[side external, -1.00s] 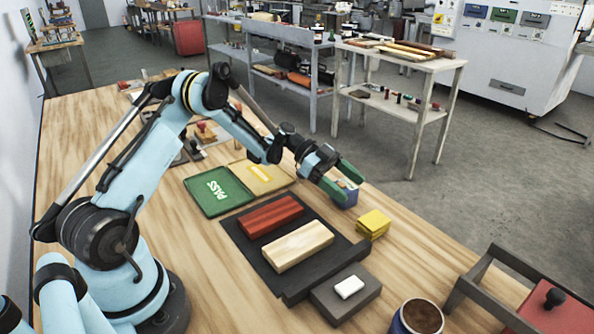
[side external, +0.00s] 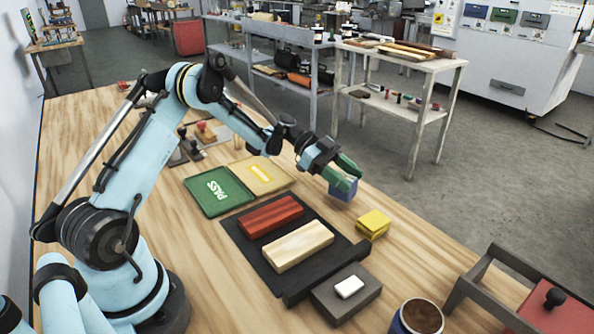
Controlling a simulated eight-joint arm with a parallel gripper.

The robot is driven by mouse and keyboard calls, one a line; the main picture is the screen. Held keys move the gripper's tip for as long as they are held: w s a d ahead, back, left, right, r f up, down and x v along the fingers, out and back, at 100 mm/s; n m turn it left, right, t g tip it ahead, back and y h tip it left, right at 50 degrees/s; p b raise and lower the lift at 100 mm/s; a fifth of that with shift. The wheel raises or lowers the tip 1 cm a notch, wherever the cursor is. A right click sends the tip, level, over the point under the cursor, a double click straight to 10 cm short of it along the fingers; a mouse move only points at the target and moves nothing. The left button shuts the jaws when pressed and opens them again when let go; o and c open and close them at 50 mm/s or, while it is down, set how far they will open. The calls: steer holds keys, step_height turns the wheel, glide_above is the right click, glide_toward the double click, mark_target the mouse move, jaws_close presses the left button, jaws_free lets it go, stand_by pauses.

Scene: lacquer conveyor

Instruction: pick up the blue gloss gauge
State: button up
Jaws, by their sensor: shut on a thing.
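The blue gloss gauge (side external: 343,190) is a small blue block at the right edge of the wooden table, beyond the yellow blocks. My gripper (side external: 343,178), with green fingers, is shut on its upper part. The fingers hide the top of the gauge. I cannot tell whether its underside touches the table.
A stack of yellow blocks (side external: 373,224) stands just in front of the gauge. A black mat (side external: 258,262) holds a red bar (side external: 270,217) and a pale wooden bar (side external: 298,246). A green PASS tray (side external: 215,191) and a yellow tray (side external: 262,176) lie to the left.

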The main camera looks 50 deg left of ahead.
step_height(320, 180, up, 2)
steer(key=shift+r, duration=0.1)
steer(key=s+d+r, duration=0.5)
steer(key=d+r, duration=0.1)
steer(key=d, duration=0.4)
steer(key=s+a+r+n+t+y, duration=0.35)
steer(key=r+n, duration=0.25)
steer(key=r, duration=0.2)
steer(key=s+a+r+n+t+y, duration=0.25)
steer(key=r+n+t+y, duration=0.25)
steer(key=r, duration=0.4)
steer(key=w+d+f+m+g+h, duration=0.2)
steer(key=d+f+m+g+h, duration=0.1)
steer(key=f, duration=0.5)
steer(key=w+d+f+m+g+h, duration=0.3)
steer(key=f+m+g+h, duration=0.2)
steer(key=f+m, duration=0.3)
steer(key=shift+w+d+f+g+h, duration=0.2)
steer(key=shift+w+g+h, duration=0.15)
